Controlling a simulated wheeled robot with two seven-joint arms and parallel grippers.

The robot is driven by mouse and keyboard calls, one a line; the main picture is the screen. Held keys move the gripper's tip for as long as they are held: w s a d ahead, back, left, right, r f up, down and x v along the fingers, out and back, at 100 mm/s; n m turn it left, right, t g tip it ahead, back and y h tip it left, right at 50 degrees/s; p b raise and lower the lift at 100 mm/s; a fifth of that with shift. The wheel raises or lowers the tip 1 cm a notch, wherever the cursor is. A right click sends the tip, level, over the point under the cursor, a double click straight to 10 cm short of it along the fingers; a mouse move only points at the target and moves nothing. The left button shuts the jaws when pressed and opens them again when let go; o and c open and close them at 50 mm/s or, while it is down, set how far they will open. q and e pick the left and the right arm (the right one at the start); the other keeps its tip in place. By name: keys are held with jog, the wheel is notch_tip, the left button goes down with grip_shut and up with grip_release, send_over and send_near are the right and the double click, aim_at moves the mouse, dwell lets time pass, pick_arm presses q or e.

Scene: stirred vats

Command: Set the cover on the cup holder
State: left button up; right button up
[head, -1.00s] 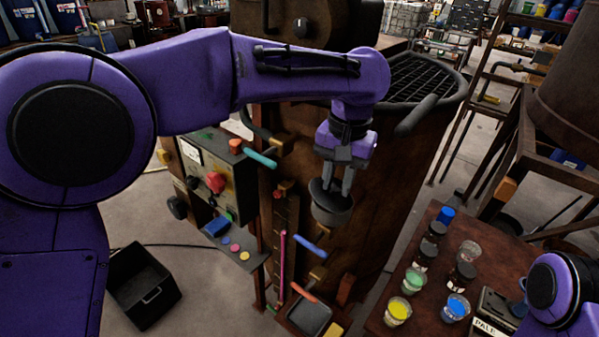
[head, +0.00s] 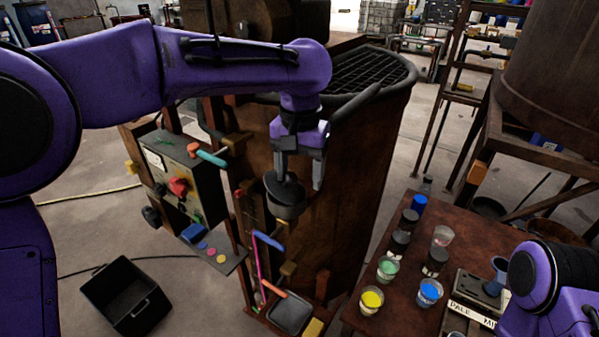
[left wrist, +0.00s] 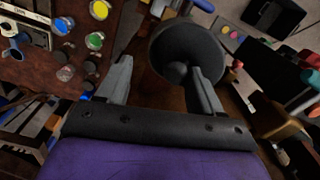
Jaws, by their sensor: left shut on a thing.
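The cover is a dark grey round lid (head: 286,196) with a small knob, hanging in the air in front of the rusty vat. In the left wrist view the cover (left wrist: 188,45) shows its face and knob beside one finger. My left gripper (head: 299,183) is shut on the cover; its fingers stand some way apart and the exact contact is unclear. I cannot tell for sure which thing is the cup holder; a grey device with a blue cup (head: 497,272) stands on the brown table at the right. My right gripper is not in view; only part of that arm shows.
The rusty vat (head: 350,150) with a grated top stands close behind my left gripper. A control box (head: 185,165) is at its left. The brown table (head: 400,318) holds several paint cups and dark jars. A black bin (head: 127,295) stands on the floor.

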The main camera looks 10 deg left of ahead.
pick_arm(q)
jog(key=shift+s+d+f, duration=0.1)
jog(key=shift+d+f, duration=0.15)
jog(key=shift+f, duration=0.1)
jog(key=shift+a, duration=0.1)
dwell(0.4)
